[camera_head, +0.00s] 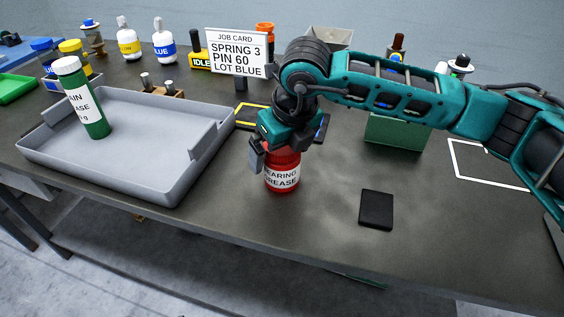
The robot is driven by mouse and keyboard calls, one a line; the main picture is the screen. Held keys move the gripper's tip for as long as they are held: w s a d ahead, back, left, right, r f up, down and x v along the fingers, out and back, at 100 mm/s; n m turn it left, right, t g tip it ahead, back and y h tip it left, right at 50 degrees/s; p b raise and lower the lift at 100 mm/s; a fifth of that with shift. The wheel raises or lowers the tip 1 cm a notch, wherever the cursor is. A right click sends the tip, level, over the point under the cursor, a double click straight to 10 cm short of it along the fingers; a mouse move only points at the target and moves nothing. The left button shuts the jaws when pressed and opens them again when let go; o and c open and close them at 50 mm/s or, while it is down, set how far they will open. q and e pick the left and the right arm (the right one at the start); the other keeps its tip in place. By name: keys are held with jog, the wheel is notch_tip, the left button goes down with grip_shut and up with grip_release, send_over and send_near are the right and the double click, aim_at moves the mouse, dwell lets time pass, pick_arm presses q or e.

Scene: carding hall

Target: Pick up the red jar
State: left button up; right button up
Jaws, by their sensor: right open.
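The red jar (282,183) stands upright on the dark bench near its front edge, with a white label reading "BEARING GREASE". My right gripper (275,160) points down over the jar from above. One finger shows at the jar's left side, and the jar's top is hidden behind the gripper. The jaws are open around the jar's upper part; I cannot tell whether a finger touches it. My left gripper is not in view.
A grey tray (130,172) holding a green grease tube (92,118) stands to the left. A black flat pad (376,209) lies to the right. A job card sign (237,52) and a green box (395,133) stand behind. The bench front is clear.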

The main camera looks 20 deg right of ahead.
jog(key=shift+w+f, duration=0.1)
jog(key=shift+f, duration=0.25)
jog(key=shift+c, duration=0.4)
jog(key=shift+r, duration=0.1)
jog(key=c, duration=1.2)
